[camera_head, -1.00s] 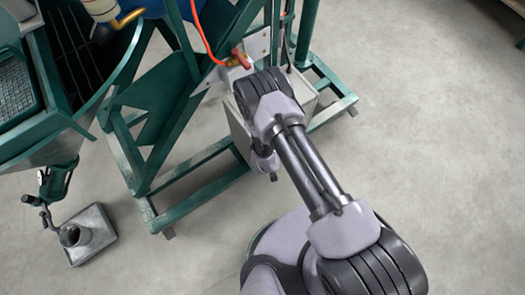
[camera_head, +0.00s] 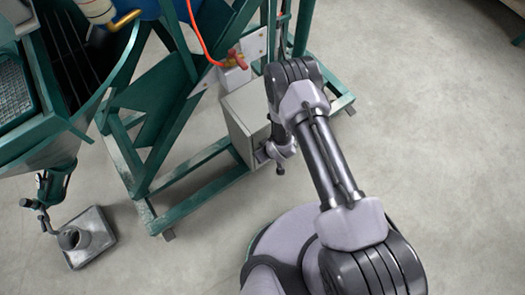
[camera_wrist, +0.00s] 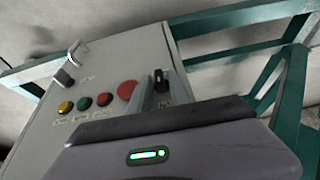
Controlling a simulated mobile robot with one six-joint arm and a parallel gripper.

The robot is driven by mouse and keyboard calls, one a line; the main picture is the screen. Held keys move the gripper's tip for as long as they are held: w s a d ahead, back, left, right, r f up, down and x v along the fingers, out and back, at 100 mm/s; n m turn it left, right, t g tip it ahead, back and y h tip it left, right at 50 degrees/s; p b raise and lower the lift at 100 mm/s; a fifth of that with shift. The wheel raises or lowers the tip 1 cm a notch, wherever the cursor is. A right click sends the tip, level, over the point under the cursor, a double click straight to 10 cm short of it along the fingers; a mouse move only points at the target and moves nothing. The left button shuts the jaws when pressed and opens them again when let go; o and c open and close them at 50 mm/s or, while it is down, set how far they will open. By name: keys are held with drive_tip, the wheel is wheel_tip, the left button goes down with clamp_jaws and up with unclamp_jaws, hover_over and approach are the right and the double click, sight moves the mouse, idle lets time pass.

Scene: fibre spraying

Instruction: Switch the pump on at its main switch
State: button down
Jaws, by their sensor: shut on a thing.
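The grey control box (camera_head: 238,125) is fixed low in the green frame in the head view. Its front panel (camera_wrist: 100,62) fills the left and middle of the wrist view. A black switch knob (camera_wrist: 161,80) with a pale mark stands at the panel's right side; I take it for the main switch. My gripper (camera_wrist: 157,95) is at this knob, with a grey finger close against it, and is shut on it. The gripper body hides the knob's lower part. In the head view my gripper (camera_head: 266,154) is at the box's front, and its fingers are too small to tell.
Left of the knob are a large red button (camera_wrist: 127,89) and smaller red (camera_wrist: 104,99), green (camera_wrist: 84,103) and yellow (camera_wrist: 66,107) buttons. A metal latch (camera_wrist: 67,66) sticks out at the panel's left. Green frame bars (camera_wrist: 240,35) lie beyond. Open floor (camera_head: 430,130) lies to the right.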

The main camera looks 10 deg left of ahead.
drive_tip(key=c, duration=1.5)
unclamp_jaws()
drive_tip(key=p+v, duration=0.7)
drive_tip(key=v, duration=1)
drive_tip(key=shift+s+r+p, duration=0.1)
drive_tip(key=shift+r+p, duration=0.1)
drive_tip(key=shift+p, duration=0.15)
